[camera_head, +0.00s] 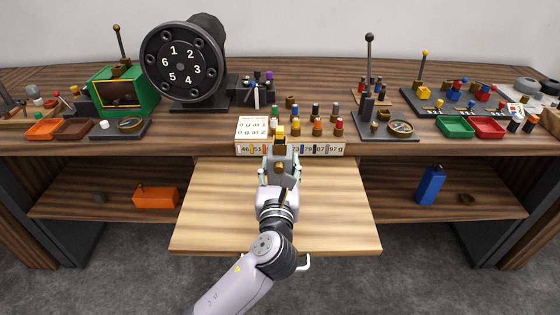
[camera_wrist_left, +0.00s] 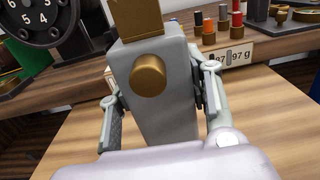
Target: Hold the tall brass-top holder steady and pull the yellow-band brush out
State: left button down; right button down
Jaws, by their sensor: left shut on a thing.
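A tall grey holder (camera_wrist_left: 172,88) with a brass top (camera_wrist_left: 135,18) and a round brass knob (camera_wrist_left: 149,76) on its face stands between the fingers of my left gripper (camera_wrist_left: 158,100). The gripper is shut on the holder's two sides. In the head view the holder (camera_head: 280,163) is upright over the rear of the pale pull-out board. A yellow-topped piece (camera_head: 280,131) shows just above the brass; I cannot tell whether it sits in the holder or behind it. Whether the holder touches the board is hidden. My right gripper is not in view.
A label strip (camera_head: 325,149) with several coloured-band pieces runs along the bench edge behind the holder. A black numbered disc (camera_head: 180,66) rises at back left. The pull-out board (camera_head: 335,215) is clear on both sides.

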pick_arm(q)
jog(key=shift+a+f, duration=0.2)
jog(key=shift+f, duration=0.3)
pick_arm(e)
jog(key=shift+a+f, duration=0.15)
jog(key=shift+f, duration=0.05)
pick_arm(q)
jog(key=shift+f+b, duration=0.15)
jog(key=shift+b, duration=0.15)
jog(key=shift+d+f, duration=0.1)
jog(key=shift+f, duration=0.3)
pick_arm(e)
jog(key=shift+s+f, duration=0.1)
pick_arm(q)
jog(key=shift+f, duration=0.2)
jog(key=shift+d+f+p, duration=0.1)
jog(key=shift+d+p, duration=0.15)
jog(key=shift+p, duration=0.15)
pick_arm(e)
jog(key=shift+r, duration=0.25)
